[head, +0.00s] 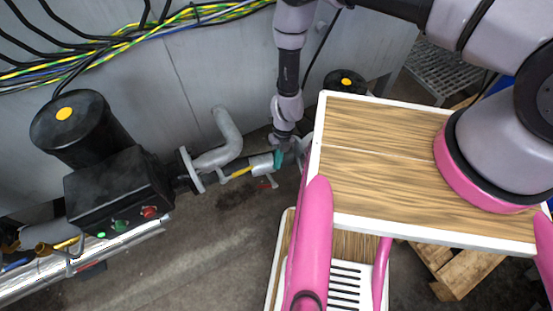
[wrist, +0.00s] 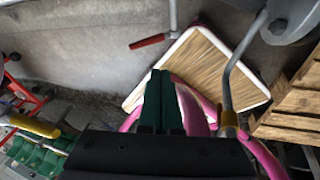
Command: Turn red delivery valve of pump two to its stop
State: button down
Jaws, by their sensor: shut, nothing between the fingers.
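A small red lever (wrist: 150,41) on a grey stem shows at the top of the wrist view, beyond my fingertips. A small red part that may be the same lever (head: 265,184) shows below the pipe end in the head view. My gripper (wrist: 160,76) has its dark green fingers together and empty, apart from the red lever in the wrist view. In the head view my gripper (head: 279,160) is small and beside the pipe, partly hidden by the arm. No label tells which pump is pump two.
A black pump motor (head: 85,125) with a control box (head: 118,190) stands at left. Another motor (head: 345,81) is partly hidden behind my wood-topped body. A yellow lever (wrist: 35,127) is at lower left in the wrist view. A wooden pallet (head: 465,265) lies at right.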

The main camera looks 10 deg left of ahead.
aim_at(264, 186)
jog(key=x, duration=0.6)
jog(key=shift+d, duration=0.1)
jog(key=shift+s+a+f, duration=0.25)
jog(key=shift+a+f, duration=0.3)
jog(key=shift+s+a+f, duration=0.25)
jog(key=shift+a+f, duration=0.3)
jog(key=shift+f, duration=0.05)
jog(key=shift+s+a+f, duration=0.1)
jog(key=shift+a+f, duration=0.1)
jog(key=shift+f, duration=0.05)
jog(key=shift+a, duration=0.1)
jog(key=shift+s+a+f, duration=0.25)
jog(key=shift+s+a, duration=0.15)
jog(key=shift+s+a+f, duration=0.65)
jog(key=shift+a+f, duration=0.1)
jog(key=shift+s+a+f, duration=0.25)
jog(key=shift+a+f, duration=0.05)
jog(key=shift+f, duration=0.25)
jog(key=shift+s+a+f, duration=0.3)
jog(key=shift+a+f, duration=0.05)
jog(key=shift+f, duration=0.3)
